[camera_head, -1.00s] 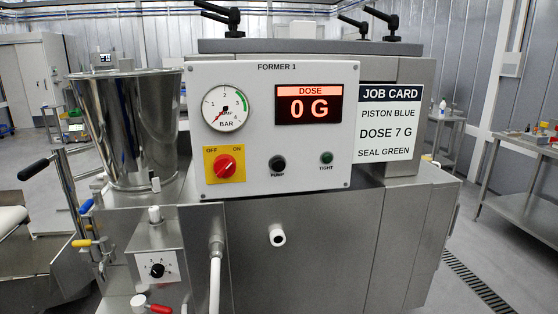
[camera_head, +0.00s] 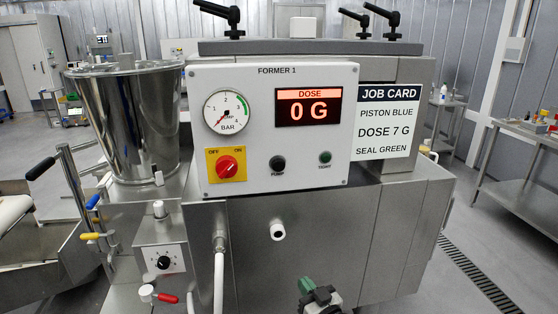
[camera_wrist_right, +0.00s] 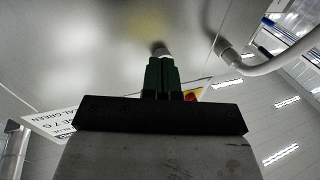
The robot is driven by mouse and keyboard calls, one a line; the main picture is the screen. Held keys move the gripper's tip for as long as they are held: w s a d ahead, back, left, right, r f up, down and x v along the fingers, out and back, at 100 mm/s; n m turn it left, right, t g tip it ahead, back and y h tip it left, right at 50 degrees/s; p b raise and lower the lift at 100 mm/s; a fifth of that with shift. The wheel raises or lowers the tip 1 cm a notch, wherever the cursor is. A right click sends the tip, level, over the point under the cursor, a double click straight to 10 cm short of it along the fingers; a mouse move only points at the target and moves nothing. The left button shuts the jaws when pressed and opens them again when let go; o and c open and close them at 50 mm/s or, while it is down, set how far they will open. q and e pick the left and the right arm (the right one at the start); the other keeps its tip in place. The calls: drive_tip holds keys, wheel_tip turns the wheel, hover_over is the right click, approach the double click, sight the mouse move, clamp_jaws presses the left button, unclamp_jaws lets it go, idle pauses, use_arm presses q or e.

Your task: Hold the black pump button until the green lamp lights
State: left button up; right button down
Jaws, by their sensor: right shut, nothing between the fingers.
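The black pump button (camera_head: 277,163) sits on the white Former 1 panel (camera_head: 300,185), labelled PUMP. The lamp (camera_head: 325,157) to its right is dark green and looks unlit. My right gripper (camera_head: 308,286) shows at the bottom of the head view, below the panel and apart from the button. In the right wrist view its green fingers (camera_wrist_right: 161,72) are together, with nothing seen between them. The button does not show clearly in that view. My left gripper is not in view.
The dose display (camera_head: 309,106) reads 0 G, and the gauge (camera_head: 226,111) needle is low. A red switch (camera_head: 227,167) is left of the button. A short nozzle (camera_head: 278,231) sticks out below the panel. The job card (camera_head: 386,122) says dose 7 G.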

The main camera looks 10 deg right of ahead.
wheel_tip(320, 180, up, 14)
drive_tip(key=w+a+n+t+y+p, duration=0.1)
drive_tip(key=a+t+y+p, duration=0.1)
drive_tip(key=n+t+y+p, duration=0.1)
drive_tip(key=n+t+y, duration=0.1)
drive_tip(key=y, duration=0.3)
approach(279, 166)
drive_tip(key=s+a+r, duration=0.4)
drive_tip(key=s+r, duration=0.2)
drive_tip(key=shift+d+f, duration=0.1)
drive_tip(key=shift+d, duration=0.1)
drive_tip(key=shift+w+b, duration=2.75)
drive_tip(key=shift+w, duration=1.65)
drive_tip(key=shift+w, duration=0.1)
drive_tip(key=shift+w+b, duration=0.3)
drive_tip(key=shift+b, duration=0.05)
